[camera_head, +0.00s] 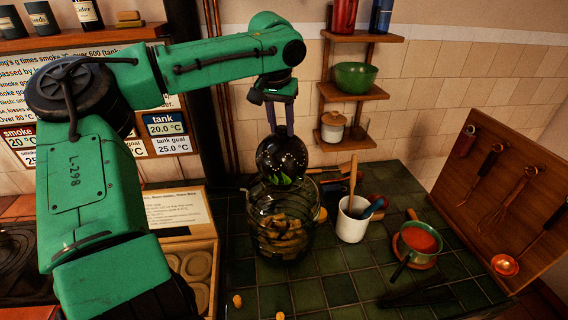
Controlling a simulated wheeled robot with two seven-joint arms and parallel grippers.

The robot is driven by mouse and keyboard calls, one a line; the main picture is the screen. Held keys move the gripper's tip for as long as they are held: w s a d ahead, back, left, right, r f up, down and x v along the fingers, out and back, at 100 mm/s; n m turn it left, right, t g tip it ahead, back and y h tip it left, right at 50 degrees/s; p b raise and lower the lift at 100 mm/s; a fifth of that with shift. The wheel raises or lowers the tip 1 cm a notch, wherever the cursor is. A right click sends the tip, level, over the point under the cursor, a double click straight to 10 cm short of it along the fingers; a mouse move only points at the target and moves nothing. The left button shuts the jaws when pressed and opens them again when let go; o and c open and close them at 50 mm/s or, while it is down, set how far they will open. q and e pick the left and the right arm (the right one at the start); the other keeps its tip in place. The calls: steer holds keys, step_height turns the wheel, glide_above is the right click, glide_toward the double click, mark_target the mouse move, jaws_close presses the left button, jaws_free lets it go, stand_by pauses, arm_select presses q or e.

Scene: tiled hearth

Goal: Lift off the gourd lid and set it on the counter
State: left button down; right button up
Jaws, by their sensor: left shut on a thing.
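The gourd lid (281,157) is a dark, glossy, rounded piece with a little green low on it. My left gripper (283,133) comes down from above with its fingers shut on the lid's top. The lid is upright over the mouth of a clear rounded glass jar (263,240) holding several brown pieces. I cannot tell whether the lid touches the rim or hangs just above it. The counter (340,289) is dark green tile. My right gripper is not in view.
A white crock (350,227) with utensils stands right of the jar. Farther right are a green pan of red sauce (416,241) and a wooden utensil board (505,190). A compartmented wooden box (193,263) is at left. Small orange bits lie in front; front tiles are mostly clear.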

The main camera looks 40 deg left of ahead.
arm_select(q)
steer(key=shift+w+v, duration=0.25)
steer(key=shift+v, duration=0.85)
steer(key=shift+w+v, duration=0.25)
steer(key=shift+v, duration=0.9)
steer(key=shift+a, duration=0.15)
